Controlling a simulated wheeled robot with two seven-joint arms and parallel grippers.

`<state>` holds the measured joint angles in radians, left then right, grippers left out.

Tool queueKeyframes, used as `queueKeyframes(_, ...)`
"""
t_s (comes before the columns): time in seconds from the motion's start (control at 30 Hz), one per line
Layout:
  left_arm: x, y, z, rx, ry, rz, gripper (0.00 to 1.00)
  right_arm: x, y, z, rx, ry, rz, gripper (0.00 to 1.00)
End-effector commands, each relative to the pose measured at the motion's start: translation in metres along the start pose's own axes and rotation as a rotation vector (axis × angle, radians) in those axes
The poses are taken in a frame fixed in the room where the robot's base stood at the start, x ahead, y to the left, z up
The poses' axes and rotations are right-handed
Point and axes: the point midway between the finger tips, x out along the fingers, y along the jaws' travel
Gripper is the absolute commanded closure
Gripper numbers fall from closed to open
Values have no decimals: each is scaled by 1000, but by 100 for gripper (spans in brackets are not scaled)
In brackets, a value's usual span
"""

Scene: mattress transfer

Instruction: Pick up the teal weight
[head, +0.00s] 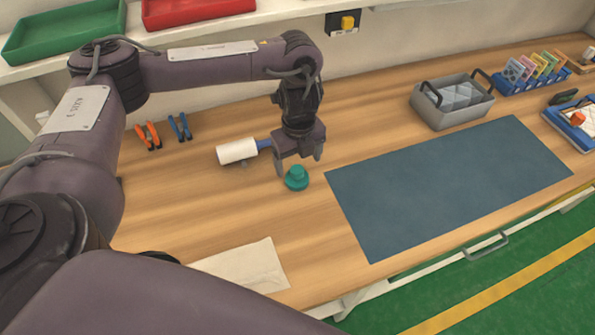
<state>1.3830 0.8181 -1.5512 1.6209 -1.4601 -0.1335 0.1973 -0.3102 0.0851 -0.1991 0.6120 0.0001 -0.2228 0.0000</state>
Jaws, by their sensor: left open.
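The teal weight (296,179) stands upright on the wooden table, left of the blue-grey mat (449,187). It is a small round piece with a knob on top. My left gripper (299,167) points down at the weight, its two fingers apart. One fingertip shows just left of the knob and the other to the right and a little above. Whether the fingers touch the weight cannot be told. My right gripper is not in view.
A white roll with a blue handle (238,151) lies left of my gripper. Orange pliers (149,136) and blue pliers (180,127) lie farther left. A grey caddy (452,103) stands behind the mat. A pale cloth (245,268) lies at the front edge. The mat is bare.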

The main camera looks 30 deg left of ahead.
Motion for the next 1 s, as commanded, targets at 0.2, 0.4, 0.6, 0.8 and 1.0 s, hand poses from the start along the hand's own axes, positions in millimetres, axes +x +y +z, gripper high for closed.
queueKeyframes(0.2, 25, 3, -1, -2, 4, 3, 19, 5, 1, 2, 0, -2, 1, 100)
queueKeyframes(0.4, 51, 3, 0, 0, 3, 0, 19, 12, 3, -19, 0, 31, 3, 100)
queueKeyframes(0.6, 57, 3, 1, -1, 0, -1, 19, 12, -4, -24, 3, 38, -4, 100)
queueKeyframes(0.8, 56, 3, 1, 0, 0, -1, 26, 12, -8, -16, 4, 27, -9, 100)
queueKeyframes(1.0, 56, 3, 1, 0, 0, -1, 52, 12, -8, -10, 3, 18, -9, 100)
